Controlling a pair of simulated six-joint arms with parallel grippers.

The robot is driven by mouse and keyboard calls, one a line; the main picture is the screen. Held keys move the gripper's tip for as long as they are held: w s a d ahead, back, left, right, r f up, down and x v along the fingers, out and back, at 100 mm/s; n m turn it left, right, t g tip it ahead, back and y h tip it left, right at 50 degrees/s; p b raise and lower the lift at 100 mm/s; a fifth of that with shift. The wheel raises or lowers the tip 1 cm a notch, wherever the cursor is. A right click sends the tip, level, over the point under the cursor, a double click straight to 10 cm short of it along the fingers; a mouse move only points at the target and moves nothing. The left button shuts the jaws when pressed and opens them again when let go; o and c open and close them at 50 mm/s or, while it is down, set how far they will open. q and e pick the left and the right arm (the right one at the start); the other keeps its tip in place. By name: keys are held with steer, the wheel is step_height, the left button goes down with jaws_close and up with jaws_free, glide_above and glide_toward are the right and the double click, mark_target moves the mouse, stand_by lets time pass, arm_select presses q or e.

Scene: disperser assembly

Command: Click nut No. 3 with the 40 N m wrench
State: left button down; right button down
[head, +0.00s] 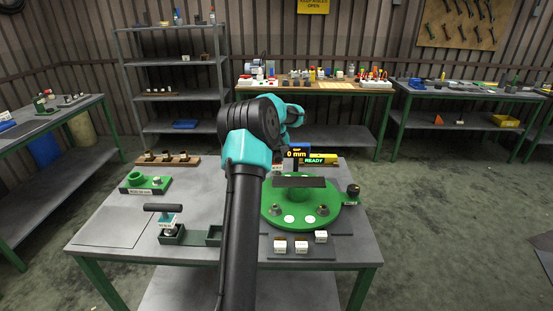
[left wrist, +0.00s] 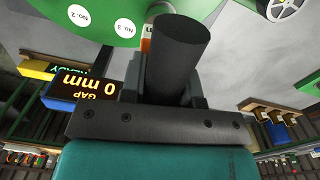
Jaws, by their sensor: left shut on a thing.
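My left gripper (left wrist: 168,92) is shut on the thick black handle of a wrench (left wrist: 180,48). In the head view the handle of this wrench (head: 298,182) lies level above the green round plate (head: 335,217). A small orange and white label shows beside the handle in the left wrist view, but its torque value cannot be read. The plate has white spots, with No. 2 and No. 3 readable in the left wrist view. Two metal nuts or studs (head: 275,210) show on the plate's near side. The wrench's lower end and nut No. 3 are hidden. My right gripper is out of view.
A blue display (head: 298,153) reads 0 mm, beside a yellow READY box (head: 320,160). Another black-handled wrench (head: 163,208) with a teal label stands in a dark holder at left. White-labelled blocks (head: 301,247) sit in front of the plate. A green fixture (head: 146,183) stands far left.

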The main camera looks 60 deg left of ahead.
arm_select(q)
steer(key=shift+r, duration=2.05)
